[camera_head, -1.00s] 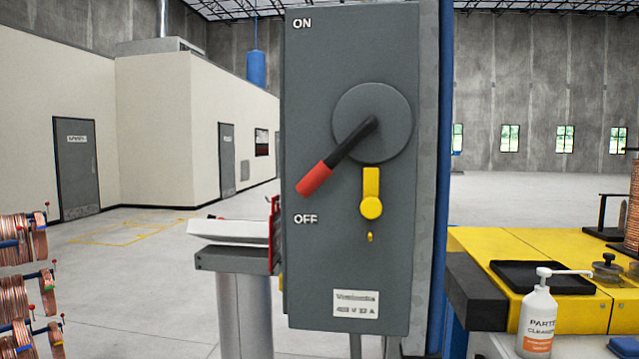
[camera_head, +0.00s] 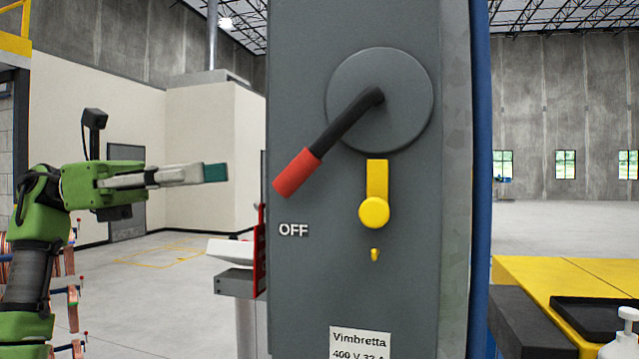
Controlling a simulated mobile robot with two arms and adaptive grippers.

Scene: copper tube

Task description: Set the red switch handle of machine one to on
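The grey switch box (camera_head: 310,120) fills the middle of the head view. Its handle (camera_head: 340,135) has a black shaft on a round grey dial (camera_head: 415,100) and a red grip (camera_head: 297,174). The handle slants down to the left, with the red grip just above the OFF label (camera_head: 293,230). A yellow tab (camera_head: 376,190) sits below the dial. My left gripper (camera_head: 216,173) comes in from the left, level with the red grip and apart from it. Its fingers show edge-on, so their opening cannot be judged. My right gripper is out of view.
A yellow-topped bench (camera_head: 570,277) with a black tray (camera_head: 590,318) and a white pump bottle (camera_head: 622,340) stands at the lower right. A small grey stand (camera_head: 235,282) is left of the box.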

